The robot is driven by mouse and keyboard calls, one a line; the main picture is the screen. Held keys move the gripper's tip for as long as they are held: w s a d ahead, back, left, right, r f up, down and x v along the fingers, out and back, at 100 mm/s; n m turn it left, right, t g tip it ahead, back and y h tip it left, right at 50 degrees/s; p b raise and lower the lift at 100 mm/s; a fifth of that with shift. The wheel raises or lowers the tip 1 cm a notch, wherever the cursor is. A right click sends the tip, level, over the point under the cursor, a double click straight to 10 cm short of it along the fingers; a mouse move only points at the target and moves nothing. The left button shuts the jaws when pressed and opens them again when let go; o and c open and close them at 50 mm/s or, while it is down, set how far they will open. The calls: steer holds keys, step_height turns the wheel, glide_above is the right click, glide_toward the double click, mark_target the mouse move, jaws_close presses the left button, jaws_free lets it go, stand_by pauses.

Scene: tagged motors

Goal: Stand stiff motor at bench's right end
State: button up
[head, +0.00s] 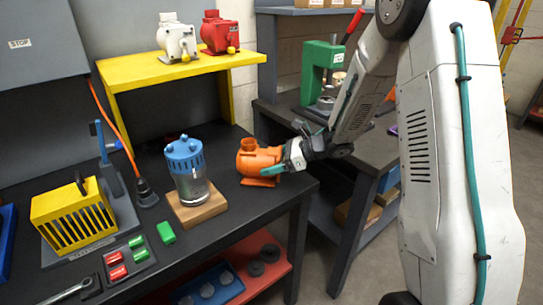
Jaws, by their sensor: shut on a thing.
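An orange motor (256,161) is upright at the right end of the black bench (232,218), with its flat foot at or just above the top; I cannot tell if it touches. My gripper (284,162) reaches in from the right and is shut on the motor's right side. The fingers hide the part they grip. A white motor (177,38) and a red motor (219,34) stand on the yellow shelf (173,68) above the bench. No tag is visible on the orange motor.
A blue and silver pump (186,165) stands on a wooden block (197,205) left of the orange motor. A yellow slotted cage (73,214), red and green tags in a tray (127,257) and a loose green tag (166,233) lie further left. A green press (318,68) stands on the bench behind.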

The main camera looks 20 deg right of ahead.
steer(key=shift+f, duration=0.1)
steer(key=shift+f, duration=0.15)
steer(key=o, duration=2)
steer(key=shift+f, duration=0.1)
steer(key=shift+o, duration=0.2)
